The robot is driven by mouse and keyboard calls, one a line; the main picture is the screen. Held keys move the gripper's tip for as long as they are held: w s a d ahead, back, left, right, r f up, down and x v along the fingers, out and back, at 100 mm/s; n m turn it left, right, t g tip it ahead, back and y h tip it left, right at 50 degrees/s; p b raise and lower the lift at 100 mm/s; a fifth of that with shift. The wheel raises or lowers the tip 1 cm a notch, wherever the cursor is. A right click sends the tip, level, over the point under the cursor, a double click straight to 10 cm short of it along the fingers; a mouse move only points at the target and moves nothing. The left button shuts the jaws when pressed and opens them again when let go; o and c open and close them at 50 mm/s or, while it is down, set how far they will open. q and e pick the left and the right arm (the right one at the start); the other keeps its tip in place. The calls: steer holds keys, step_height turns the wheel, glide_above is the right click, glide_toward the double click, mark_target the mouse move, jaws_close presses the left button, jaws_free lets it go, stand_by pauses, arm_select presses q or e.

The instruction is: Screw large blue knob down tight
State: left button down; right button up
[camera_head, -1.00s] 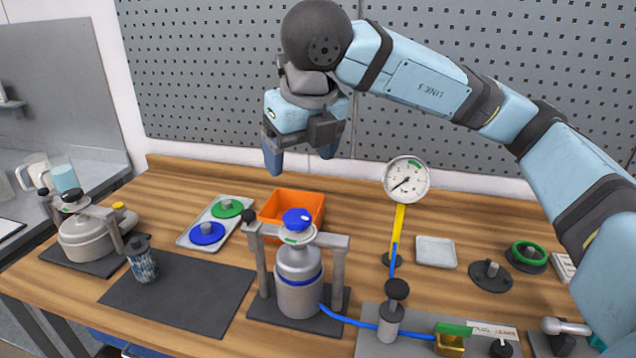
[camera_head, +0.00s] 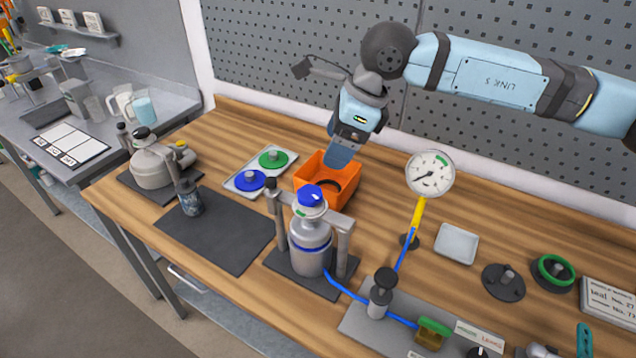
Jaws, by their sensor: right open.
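The large blue knob (camera_head: 311,195) sits on top of a grey metal vessel (camera_head: 310,243) with a blue band. The vessel stands upright in a grey frame (camera_head: 344,250) with two posts and a crossbar. I cannot tell how tight the knob is. My right gripper (camera_head: 341,156) points down at the orange bin, above and behind the knob and apart from it. Its jaws are open, seen nearly edge-on, with nothing visible between them. My left gripper is not in view.
The orange bin (camera_head: 352,194) behind the vessel holds something dark. A tray (camera_head: 287,165) with blue and green discs lies left of it. A gauge (camera_head: 430,174) stands right. A blue hose (camera_head: 345,290) runs from the vessel. The dark mat (camera_head: 225,238) has free room.

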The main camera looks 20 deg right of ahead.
mark_target(310, 192)
steer(key=p+x, duration=0.2)
steer(key=x, duration=0.9)
steer(key=shift+d, duration=0.1)
steer(key=shift+f, duration=0.55)
steer(key=c, duration=0.9)
